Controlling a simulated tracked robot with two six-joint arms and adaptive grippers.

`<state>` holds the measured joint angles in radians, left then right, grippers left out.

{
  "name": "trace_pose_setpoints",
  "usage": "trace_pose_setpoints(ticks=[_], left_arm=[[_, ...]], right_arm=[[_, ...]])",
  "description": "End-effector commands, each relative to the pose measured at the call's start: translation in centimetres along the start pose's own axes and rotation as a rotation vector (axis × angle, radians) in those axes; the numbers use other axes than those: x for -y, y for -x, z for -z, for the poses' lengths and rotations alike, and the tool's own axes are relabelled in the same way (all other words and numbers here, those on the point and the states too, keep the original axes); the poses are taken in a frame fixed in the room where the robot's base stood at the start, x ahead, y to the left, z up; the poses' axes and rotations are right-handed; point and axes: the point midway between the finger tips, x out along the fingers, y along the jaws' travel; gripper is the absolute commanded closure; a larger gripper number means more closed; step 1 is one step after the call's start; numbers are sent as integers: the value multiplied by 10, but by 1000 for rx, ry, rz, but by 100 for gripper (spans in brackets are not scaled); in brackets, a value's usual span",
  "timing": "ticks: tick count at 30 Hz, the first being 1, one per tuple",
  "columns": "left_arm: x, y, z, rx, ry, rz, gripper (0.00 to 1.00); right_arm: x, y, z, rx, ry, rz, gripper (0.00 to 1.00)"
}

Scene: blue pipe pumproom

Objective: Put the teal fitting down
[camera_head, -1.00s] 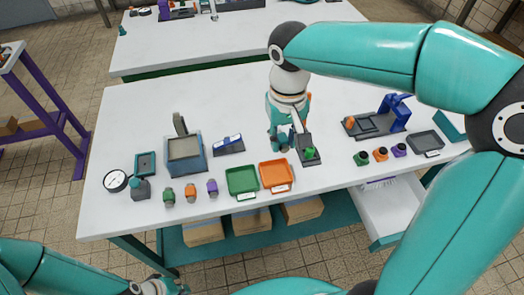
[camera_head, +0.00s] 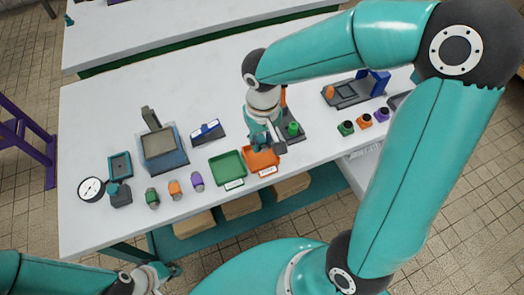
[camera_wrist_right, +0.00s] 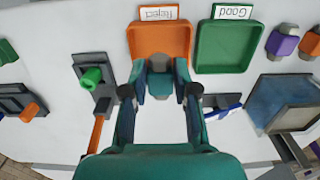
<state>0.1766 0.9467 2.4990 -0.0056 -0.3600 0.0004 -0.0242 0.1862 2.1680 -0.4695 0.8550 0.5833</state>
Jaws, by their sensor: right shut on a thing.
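My right gripper (camera_wrist_right: 160,78) is shut on the teal fitting (camera_wrist_right: 160,86), which shows between its fingers in the right wrist view. In the head view the right gripper (camera_head: 266,142) is over the back edge of the orange tray (camera_head: 263,163) and partly hides it. The fitting is hard to make out there. In the wrist view the orange tray (camera_wrist_right: 159,28) carries a "Reject" label and appears empty; the fitting overlaps its edge. I cannot tell its height. The green tray (camera_head: 228,168) beside it is labelled "Good" (camera_wrist_right: 234,12). My left gripper (camera_head: 150,276) is low at the left, its jaws unclear.
A fixture with a green peg (camera_head: 293,128) stands close to the right of the gripper. Green, orange and purple fittings (camera_head: 174,188) stand left of the trays; others (camera_head: 365,121) stand right. A gauge (camera_head: 91,189) and a blue box (camera_head: 161,146) are further left.

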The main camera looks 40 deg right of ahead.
Motion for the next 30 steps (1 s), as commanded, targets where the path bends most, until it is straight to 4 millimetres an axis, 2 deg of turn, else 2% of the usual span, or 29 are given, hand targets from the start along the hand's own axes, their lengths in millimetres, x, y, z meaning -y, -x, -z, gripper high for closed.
trace_pose_setpoints(ticks=[8, 15, 27, 28, 30], left_arm=[[1, -2, 0, 0, 0, 0, 100], [2, -4, 0, 0, 0, 0, 100], [3, -8, 0, -1, 0, 0, 100], [2, -6, 0, 0, 0, 0, 100], [2, -6, 0, 0, 0, 0, 100]], right_arm=[[0, -24, 0, 2, 0, -1, 100], [0, -54, 0, 1, -1, -1, 100], [0, -60, 0, -2, -2, 0, 100], [0, -58, 0, -2, -2, 0, 67], [0, -58, 0, -2, -2, 0, 55]])
